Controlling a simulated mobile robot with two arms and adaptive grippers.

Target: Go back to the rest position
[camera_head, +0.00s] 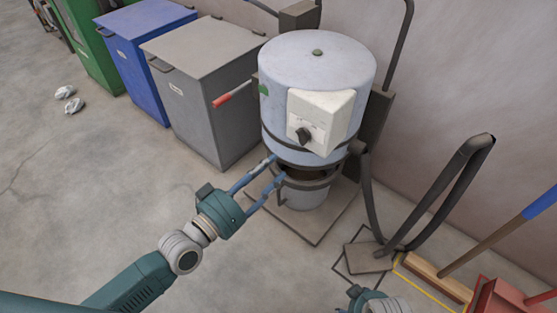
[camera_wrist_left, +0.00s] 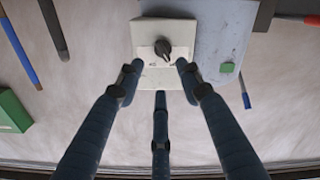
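My left gripper (camera_head: 277,168) reaches in from the lower left, with its blue fingers spread and nothing between them. Its fingertips are near the lower rim of the pale blue pellet bagger (camera_head: 312,75), beside the bucket (camera_head: 304,190) under it. I cannot tell whether they touch. In the left wrist view the open fingers (camera_wrist_left: 158,75) point toward the white control box (camera_wrist_left: 190,15) with its dark knob (camera_wrist_left: 163,49). Part of my right arm's end (camera_head: 372,299) shows at the bottom edge; its fingers are not visible.
Grey (camera_head: 187,105), blue (camera_head: 140,55) and green bins stand left of the machine. A red handle (camera_head: 232,97) sticks out between. A dark hose loop (camera_head: 455,185), a broom (camera_head: 435,277) and a red dustpan (camera_head: 497,298) are on the right. The left floor is mostly clear.

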